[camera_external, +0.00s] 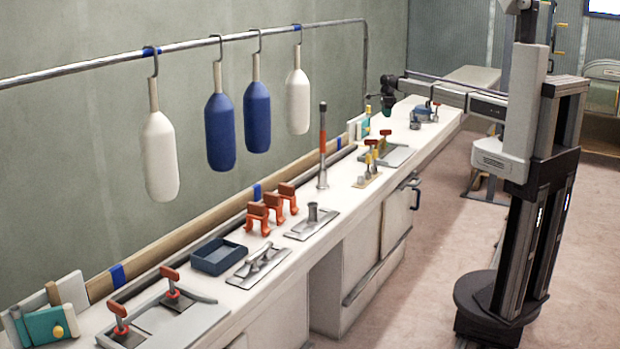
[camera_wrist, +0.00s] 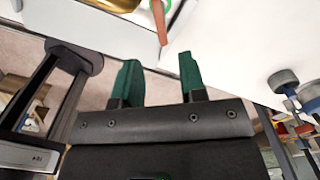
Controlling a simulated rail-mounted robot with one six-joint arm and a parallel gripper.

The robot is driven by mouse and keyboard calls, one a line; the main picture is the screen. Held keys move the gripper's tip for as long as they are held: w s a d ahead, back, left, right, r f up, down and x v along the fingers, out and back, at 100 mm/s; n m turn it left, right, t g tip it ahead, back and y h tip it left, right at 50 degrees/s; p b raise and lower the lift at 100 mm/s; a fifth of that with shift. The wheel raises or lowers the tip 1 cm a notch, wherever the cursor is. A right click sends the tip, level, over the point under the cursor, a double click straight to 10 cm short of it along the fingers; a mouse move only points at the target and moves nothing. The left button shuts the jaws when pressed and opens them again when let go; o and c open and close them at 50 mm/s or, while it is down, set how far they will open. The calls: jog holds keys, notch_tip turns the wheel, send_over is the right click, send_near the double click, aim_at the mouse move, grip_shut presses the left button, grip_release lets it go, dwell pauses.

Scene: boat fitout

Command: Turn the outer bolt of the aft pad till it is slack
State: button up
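My gripper (camera_external: 388,101) hangs over the far part of the white bench in the external view. In the wrist view its two green fingers (camera_wrist: 160,82) stand apart with nothing between them. A grey pad with two red-handled bolts (camera_external: 170,282) (camera_external: 122,318) lies at the near end of the bench. Another grey pad (camera_external: 398,156) with a red-handled bolt (camera_external: 385,140) lies further along. Small grey fittings (camera_external: 416,121), one red-topped, stand near my gripper. I cannot tell which pad is the aft one, or whether any bolt is slack.
The bench holds a blue tray (camera_external: 218,256), orange clamps (camera_external: 272,208), a tall red-handled tool (camera_external: 322,150) and a yellow-handled tool rack (camera_external: 369,172). White and blue fenders (camera_external: 220,130) hang from a rail above. The wrist view shows grey knobs (camera_wrist: 284,80) at right.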

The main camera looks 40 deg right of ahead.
aim_at(386, 130)
notch_tip(386, 130, down, 10)
jog(key=b, duration=0.9)
jog(key=shift+f, duration=0.1)
jog(key=shift+r, duration=0.2)
grip_shut()
